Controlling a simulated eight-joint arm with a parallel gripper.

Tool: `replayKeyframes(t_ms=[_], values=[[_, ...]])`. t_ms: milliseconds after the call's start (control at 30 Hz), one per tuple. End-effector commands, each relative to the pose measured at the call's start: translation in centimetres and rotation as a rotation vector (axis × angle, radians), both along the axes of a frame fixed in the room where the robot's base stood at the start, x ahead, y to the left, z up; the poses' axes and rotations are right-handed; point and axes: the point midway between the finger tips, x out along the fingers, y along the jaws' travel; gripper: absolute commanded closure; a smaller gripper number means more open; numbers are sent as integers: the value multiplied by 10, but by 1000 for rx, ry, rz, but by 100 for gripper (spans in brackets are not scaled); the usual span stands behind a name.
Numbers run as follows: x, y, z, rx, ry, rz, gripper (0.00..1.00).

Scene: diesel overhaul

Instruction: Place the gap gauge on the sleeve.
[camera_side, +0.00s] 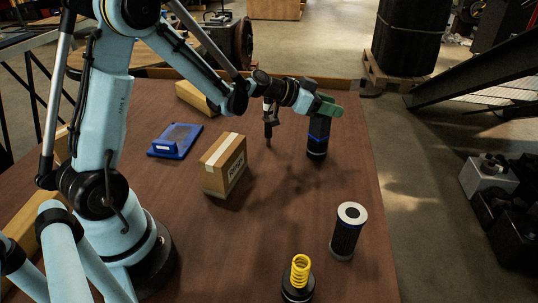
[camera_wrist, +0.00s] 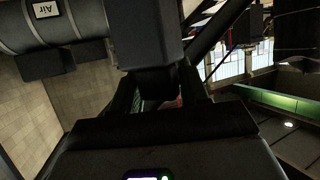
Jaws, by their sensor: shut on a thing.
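My gripper (camera_wrist: 160,92) is seen from close behind in the wrist view, its dark fingers closed in at the middle; what lies between them is mostly hidden in shadow. In the side view, a green piece (camera_side: 329,107) at the end of my arm looks like the gap gauge. A black cylinder with a glowing blue band (camera_side: 317,140) is directly below it; I cannot tell whether they touch. A dark upright cylinder with a pale ring top (camera_side: 347,230), apparently the sleeve, stands at the table's front right, well apart from my gripper.
A yellow spring on a black base (camera_side: 300,275) stands at the front. A cardboard box (camera_side: 224,165) and a blue tray (camera_side: 176,140) are on the left. A dark slender upright part (camera_side: 268,128) shows below my wrist. The middle of the table (camera_side: 260,220) is clear.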

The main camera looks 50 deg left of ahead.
Motion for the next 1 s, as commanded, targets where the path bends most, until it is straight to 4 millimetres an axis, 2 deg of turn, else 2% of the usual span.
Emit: replayKeyframes(t_ms=[167, 200, 367, 733, 867, 1000], values=[[0, 0, -2, -1, -1, 0, 100], [0, 0, -3, 0, 0, 0, 54], [0, 0, -3, 0, 0, 0, 30], [0, 0, 1, 0, 0, 0, 30], [-12, 6, 6, -2, 1, 3, 30], [-33, 14, 15, 0, 1, 4, 30]])
